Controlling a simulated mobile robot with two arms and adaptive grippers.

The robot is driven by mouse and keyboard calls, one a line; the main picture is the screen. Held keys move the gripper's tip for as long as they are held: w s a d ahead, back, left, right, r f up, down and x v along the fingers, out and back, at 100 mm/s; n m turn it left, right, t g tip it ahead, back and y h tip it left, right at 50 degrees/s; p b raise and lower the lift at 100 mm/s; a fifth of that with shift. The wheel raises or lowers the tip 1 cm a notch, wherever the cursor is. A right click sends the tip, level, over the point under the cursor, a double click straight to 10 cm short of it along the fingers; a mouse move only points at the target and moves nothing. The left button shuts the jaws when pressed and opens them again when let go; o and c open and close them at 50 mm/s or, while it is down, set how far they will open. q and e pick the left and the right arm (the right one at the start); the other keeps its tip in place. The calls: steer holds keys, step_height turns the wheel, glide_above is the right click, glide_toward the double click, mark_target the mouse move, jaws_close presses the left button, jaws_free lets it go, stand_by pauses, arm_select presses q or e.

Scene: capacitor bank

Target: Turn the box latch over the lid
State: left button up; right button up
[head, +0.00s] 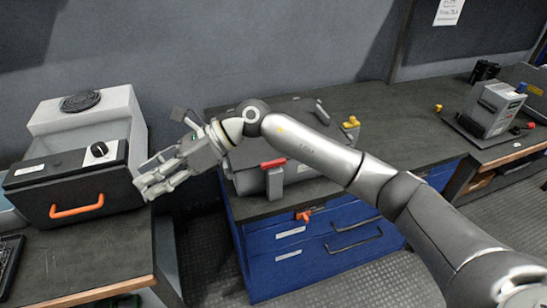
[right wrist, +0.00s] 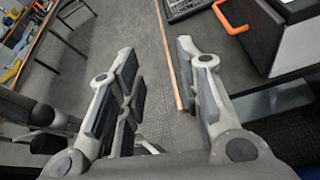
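A grey box (head: 246,184) stands on the dark bench in the middle of the head view. My right arm crosses in front of it and hides much of its body and lid. A red-topped latch-like piece (head: 273,163) shows at its front, below my forearm. My right gripper (head: 150,178) is left of this box, over the gap between the benches and close to the orange-handled unit. In the right wrist view its fingers (right wrist: 157,52) are spread, with nothing between them. My left gripper is not in view.
A black-fronted unit (head: 90,182) with an orange handle (head: 77,206) and a dark knob stands on the left bench. Blue drawers (head: 318,262) are under the middle bench. A grey device (head: 490,108) stands at the right. The bench top (head: 410,115) between is mostly clear.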

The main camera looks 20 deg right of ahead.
steer(key=w+d+f+n+h, duration=0.2)
steer(key=w+d+f+h, duration=0.15)
steer(key=d+h, duration=0.4)
step_height(320, 180, up, 5)
steer(key=t+h, duration=0.1)
steer(key=h, duration=0.5)
glide_above(274, 161)
step_height(274, 161, down, 11)
steer(key=shift+r+p, duration=0.15)
steer(key=shift+p, duration=0.4)
jaws_close()
